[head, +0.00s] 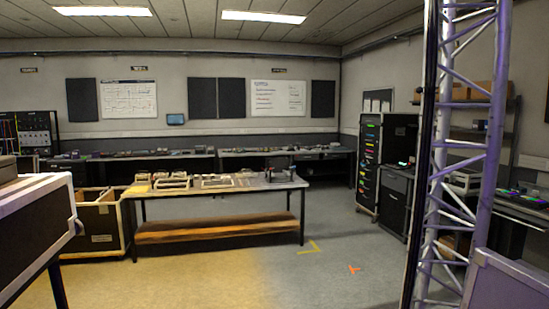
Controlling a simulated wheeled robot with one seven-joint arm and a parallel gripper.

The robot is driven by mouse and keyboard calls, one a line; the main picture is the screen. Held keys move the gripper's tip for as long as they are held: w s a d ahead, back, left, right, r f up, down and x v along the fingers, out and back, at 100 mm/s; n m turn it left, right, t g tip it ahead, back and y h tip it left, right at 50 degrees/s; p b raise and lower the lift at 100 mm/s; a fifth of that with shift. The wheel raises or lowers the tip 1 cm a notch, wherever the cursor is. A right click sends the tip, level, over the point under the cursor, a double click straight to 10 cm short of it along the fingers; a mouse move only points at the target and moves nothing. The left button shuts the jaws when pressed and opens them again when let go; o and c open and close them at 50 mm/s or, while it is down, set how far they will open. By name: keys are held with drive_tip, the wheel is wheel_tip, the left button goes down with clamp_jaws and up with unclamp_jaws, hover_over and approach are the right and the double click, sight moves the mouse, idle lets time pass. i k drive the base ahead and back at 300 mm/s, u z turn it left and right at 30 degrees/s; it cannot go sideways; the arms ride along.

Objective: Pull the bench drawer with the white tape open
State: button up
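No drawer with white tape can be made out in this view. A long dark bench (230,153) runs along the back wall, with small drawer fronts under its top that are too small to read. A dark cabinet (396,204) under the right-hand bench has a front that may hold drawers, and I see no tape on it. My gripper is not in view.
A work table (222,191) with trays on top and a wooden lower shelf stands mid-room. Open cases (100,222) stand left of it, a dark case (35,235) nearer. A lattice truss (465,150) rises close on the right, near a rack (383,165).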

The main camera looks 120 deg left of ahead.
sight(332, 156)
drive_tip(key=u, duration=4.15)
drive_tip(key=k, duration=0.55)
drive_tip(key=u, duration=0.6)
drive_tip(key=i, duration=2.1)
drive_tip(key=z, duration=0.35)
drive_tip(key=i, duration=2.55)
drive_tip(key=z, duration=1)
drive_tip(key=i, duration=2.9)
drive_tip(key=z, duration=0.5)
drive_tip(key=i, duration=3.25)
drive_tip(key=u, duration=0.4)
